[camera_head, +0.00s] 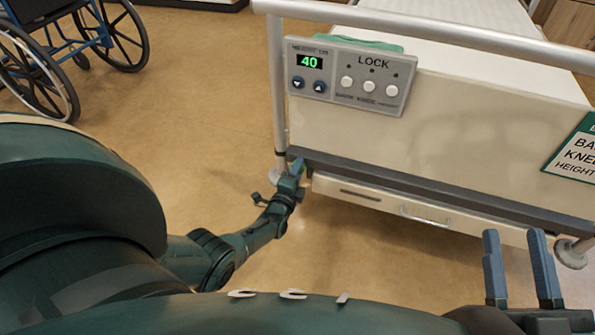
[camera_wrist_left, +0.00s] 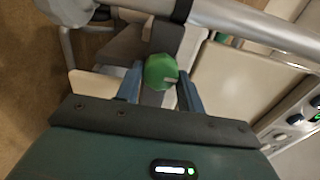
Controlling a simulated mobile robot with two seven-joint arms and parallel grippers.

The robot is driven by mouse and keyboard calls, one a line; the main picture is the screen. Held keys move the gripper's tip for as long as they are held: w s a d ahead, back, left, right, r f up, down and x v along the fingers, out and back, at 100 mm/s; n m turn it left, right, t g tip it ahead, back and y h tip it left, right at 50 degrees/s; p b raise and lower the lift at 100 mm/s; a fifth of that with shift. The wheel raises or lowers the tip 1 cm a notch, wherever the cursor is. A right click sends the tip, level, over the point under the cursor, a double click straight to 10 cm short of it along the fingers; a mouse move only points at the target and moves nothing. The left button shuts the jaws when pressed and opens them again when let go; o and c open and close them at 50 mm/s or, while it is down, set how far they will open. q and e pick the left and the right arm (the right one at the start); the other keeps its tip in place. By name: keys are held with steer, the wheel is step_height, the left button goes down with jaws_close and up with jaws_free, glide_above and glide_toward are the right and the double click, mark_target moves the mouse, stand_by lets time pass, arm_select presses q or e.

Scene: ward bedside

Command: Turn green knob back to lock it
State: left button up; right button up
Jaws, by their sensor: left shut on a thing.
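The green knob (camera_wrist_left: 161,71) shows in the left wrist view as a faceted green piece with a small pale mark. My left gripper (camera_wrist_left: 160,84) has its two blue fingers on either side of the knob and is shut on it. In the head view my left gripper (camera_head: 297,168) is at the bed's near left corner, beside the leg, and the knob there is hidden. My right gripper (camera_head: 519,240) is at the lower right in the head view, its two fingers apart with nothing between them.
A control panel (camera_head: 350,78) marked LOCK, its display reading 40, hangs on the bed end board (camera_head: 460,130). A rail (camera_head: 430,30) runs above it. A drawer (camera_head: 400,207) is below. A wheelchair (camera_head: 75,50) stands at the upper left. The floor (camera_head: 205,100) between is clear.

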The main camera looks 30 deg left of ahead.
arm_select(q)
steer(key=o, duration=1)
steer(key=shift+c, duration=0.2)
steer(key=shift+s, duration=0.1)
